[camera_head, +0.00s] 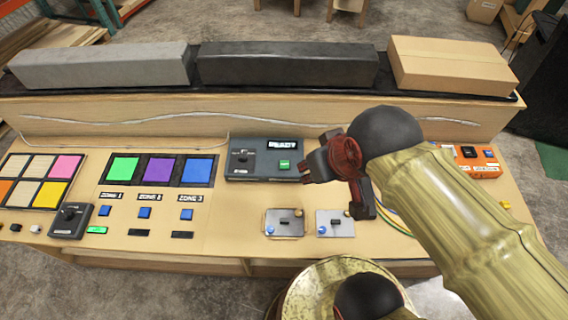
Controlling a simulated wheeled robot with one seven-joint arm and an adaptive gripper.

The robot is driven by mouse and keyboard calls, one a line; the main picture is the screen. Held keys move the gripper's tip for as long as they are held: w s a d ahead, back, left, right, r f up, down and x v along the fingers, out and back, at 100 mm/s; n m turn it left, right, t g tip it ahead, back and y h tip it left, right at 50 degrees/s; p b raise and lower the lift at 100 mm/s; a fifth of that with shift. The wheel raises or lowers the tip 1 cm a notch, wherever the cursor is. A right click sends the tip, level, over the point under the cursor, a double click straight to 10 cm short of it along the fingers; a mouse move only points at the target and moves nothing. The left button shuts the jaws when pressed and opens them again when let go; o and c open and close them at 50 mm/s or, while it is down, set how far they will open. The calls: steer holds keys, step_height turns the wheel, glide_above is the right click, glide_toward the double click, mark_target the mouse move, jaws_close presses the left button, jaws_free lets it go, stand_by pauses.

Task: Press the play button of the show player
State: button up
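The show player is most likely the dark grey box (266,159) at the back middle of the console. It has a lit display (283,144) that seems to read READY, a black knob on its left and a green button (284,165), which I take for the play button. My gripper (316,165) hangs above the console just right of the box, in front of its right end in the picture. It is apart from the green button, as far as I can tell. My gripper's fingers are dark and seen at an angle, so their opening is unclear. I see nothing held.
Left are colour pads (40,181), a small knob box (71,220) and three zone screens (160,170) with blue buttons below. Two metal switch plates (285,223) lie in front of the player. An orange box (478,162) stands right of my arm. Boxes (285,65) line the back shelf.

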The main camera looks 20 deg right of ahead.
jaws_close()
stand_by(1.3)
